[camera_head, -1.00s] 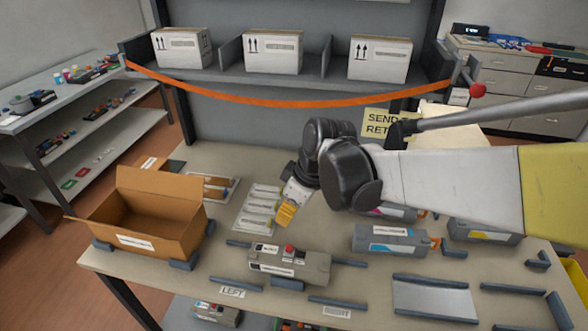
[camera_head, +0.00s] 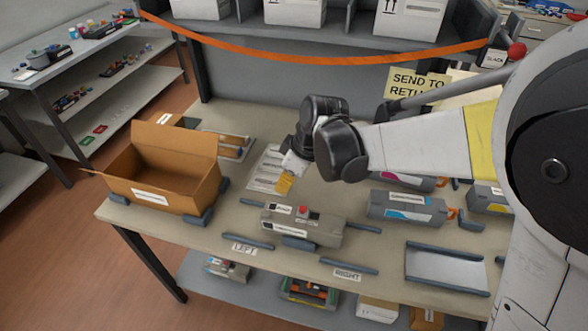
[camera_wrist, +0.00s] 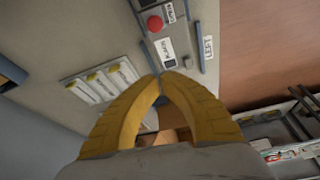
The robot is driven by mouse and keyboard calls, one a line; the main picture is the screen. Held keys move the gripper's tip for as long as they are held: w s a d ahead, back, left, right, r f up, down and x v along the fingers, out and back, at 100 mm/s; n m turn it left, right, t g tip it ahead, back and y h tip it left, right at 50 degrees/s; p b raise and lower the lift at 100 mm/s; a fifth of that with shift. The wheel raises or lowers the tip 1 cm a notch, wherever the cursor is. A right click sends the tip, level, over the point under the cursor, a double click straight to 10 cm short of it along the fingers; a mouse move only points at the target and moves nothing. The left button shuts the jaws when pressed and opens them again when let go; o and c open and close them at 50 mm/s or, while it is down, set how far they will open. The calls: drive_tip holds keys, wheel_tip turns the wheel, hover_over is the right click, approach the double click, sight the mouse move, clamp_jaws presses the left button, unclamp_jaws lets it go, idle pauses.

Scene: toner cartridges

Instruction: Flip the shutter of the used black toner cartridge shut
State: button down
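A grey-beige unit (camera_head: 303,226) with white labels and a red knob sits near the table's front edge. I take it for the black toner cartridge, though its labels are too small to read surely. It also shows at the top of the wrist view (camera_wrist: 144,22), with the red knob on it. I cannot make out its shutter or how that stands. My gripper (camera_head: 284,186) points down behind and a little left of the unit, apart from it. In the wrist view its yellow fingers (camera_wrist: 163,77) meet at the tips, with nothing seen between them.
An open cardboard box (camera_head: 165,178) stands at the left. A sheet with pale strips (camera_head: 268,172) lies beside my gripper. Cyan (camera_head: 405,208), magenta (camera_head: 403,181) and yellow (camera_head: 488,197) cartridges lie right. Dark rails (camera_head: 349,265) edge the front. An orange strap (camera_head: 320,61) hangs behind.

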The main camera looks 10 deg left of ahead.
sight(280, 203)
drive_tip(key=b+x, duration=0.1)
drive_tip(key=x, duration=0.3)
drive_tip(key=d, duration=0.2)
drive_tip(key=s+d+b, duration=0.1)
drive_tip(key=d, duration=0.1)
drive_tip(key=shift+f, duration=0.1)
drive_tip(key=shift+d, duration=0.1)
